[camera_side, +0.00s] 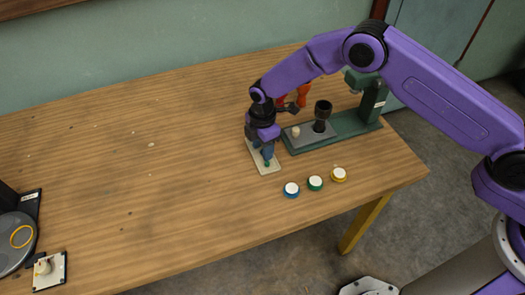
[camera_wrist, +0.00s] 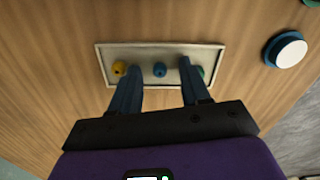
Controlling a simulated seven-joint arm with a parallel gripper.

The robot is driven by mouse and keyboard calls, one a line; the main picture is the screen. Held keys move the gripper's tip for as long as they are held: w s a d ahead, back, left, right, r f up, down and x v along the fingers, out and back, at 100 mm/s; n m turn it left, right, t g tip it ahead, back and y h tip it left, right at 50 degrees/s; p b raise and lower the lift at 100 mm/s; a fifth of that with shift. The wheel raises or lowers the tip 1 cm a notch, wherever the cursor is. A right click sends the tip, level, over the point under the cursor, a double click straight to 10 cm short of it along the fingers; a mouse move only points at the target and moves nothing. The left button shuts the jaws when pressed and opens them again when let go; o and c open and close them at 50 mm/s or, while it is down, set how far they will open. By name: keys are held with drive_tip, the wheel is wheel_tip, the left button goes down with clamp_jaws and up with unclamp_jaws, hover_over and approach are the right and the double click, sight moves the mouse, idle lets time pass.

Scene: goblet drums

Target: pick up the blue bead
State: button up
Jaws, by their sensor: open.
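The blue bead (camera_wrist: 160,70) sits in the middle of a small pale tray (camera_wrist: 150,48), between a yellow bead (camera_wrist: 119,68) and a green bead (camera_wrist: 201,71). My gripper (camera_wrist: 161,76) is open over the tray, with one blue finger on each side of the blue bead in the picture and nothing held. The right finger partly covers the green bead. In the side view my gripper (camera_side: 267,152) points down over the tray (camera_side: 266,171), and I cannot make out the blue bead there.
Blue-, green- and yellow-rimmed white discs (camera_side: 291,189) (camera_side: 315,183) (camera_side: 338,174) lie right of the tray. Behind stand a black goblet shape (camera_side: 322,112) on a grey plate and a green press-like stand (camera_side: 372,95). The table's left middle is clear.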

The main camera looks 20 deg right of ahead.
clamp_jaws()
drive_tip(key=shift+r, duration=0.1)
idle(0.3)
